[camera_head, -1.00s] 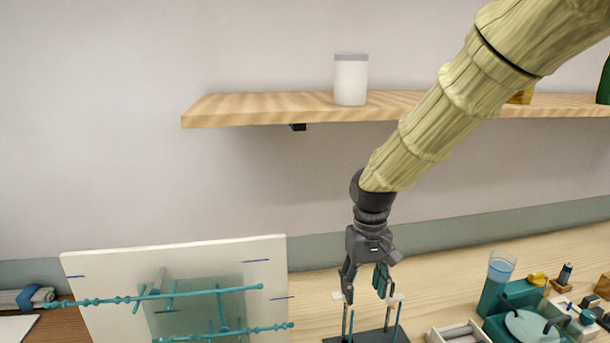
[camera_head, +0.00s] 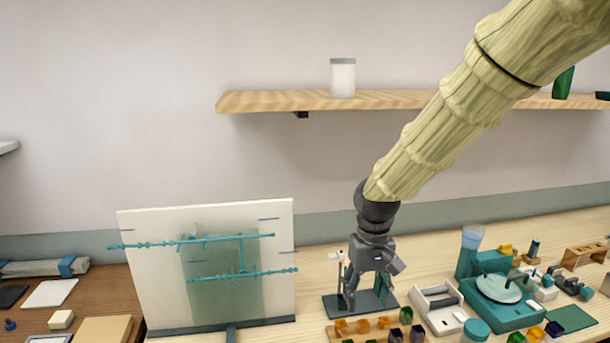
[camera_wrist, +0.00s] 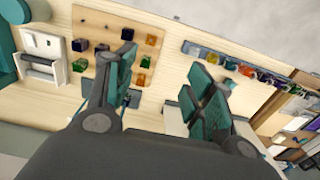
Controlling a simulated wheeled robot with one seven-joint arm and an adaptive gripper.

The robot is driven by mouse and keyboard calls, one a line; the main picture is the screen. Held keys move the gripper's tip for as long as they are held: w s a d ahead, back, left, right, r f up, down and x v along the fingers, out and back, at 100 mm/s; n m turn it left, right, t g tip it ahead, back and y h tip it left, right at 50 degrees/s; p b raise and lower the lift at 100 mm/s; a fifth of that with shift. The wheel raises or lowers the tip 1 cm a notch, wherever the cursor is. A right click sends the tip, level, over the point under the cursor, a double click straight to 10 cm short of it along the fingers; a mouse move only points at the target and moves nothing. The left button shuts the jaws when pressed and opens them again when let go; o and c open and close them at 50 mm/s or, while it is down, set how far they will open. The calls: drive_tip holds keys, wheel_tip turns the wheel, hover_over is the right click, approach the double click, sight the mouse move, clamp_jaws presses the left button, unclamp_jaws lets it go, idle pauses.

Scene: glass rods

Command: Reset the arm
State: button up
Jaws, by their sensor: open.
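My gripper (camera_head: 365,298) hangs at the end of my arm, pointing down, right of the white board. Its dark fingers are apart, with nothing seen between them. In the wrist view, the teal-padded fingers (camera_wrist: 163,78) are also spread. The gripper is in front of or over a dark flat base (camera_head: 333,306) with thin upright posts (camera_head: 340,268), partly hiding it; I cannot tell whether they touch. Two horizontal teal rods, an upper one (camera_head: 215,240) and a lower one (camera_head: 262,272), run across the upright white board (camera_head: 150,290).
A wooden tray of small coloured cubes (camera_head: 342,337) lies in front of the gripper; it shows in the wrist view (camera_wrist: 90,20). A white holder (camera_head: 425,315) and teal device (camera_head: 520,313) stand right. A shelf (camera_head: 300,101) with a white jar (camera_head: 343,80) hangs behind.

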drive_tip(key=s+d+f+m+b, duration=0.15)
drive_tip(key=s+f, duration=0.25)
drive_tip(key=f, duration=0.8)
drive_tip(key=s+f+y+b, duration=0.1)
drive_tip(key=s+f+b, duration=0.15)
drive_tip(key=f, duration=0.85)
drive_tip(key=s+d+f+b, duration=0.1)
drive_tip(key=s+f, duration=0.3)
drive_tip(key=f, duration=0.8)
drive_tip(key=s+d+f+b, duration=0.2)
drive_tip(key=s+d+f, duration=0.1)
drive_tip(key=s+f, duration=0.6)
drive_tip(key=s+d+f+m+h+b, duration=0.1)
drive_tip(key=s+d+f, duration=0.3)
drive_tip(key=s+f, duration=0.6)
drive_tip(key=s+b, duration=0.1)
drive_tip(key=s, duration=0.2)
drive_tip(key=shift+s+d+b, duration=0.15)
drive_tip(key=shift+s+b, duration=0.15)
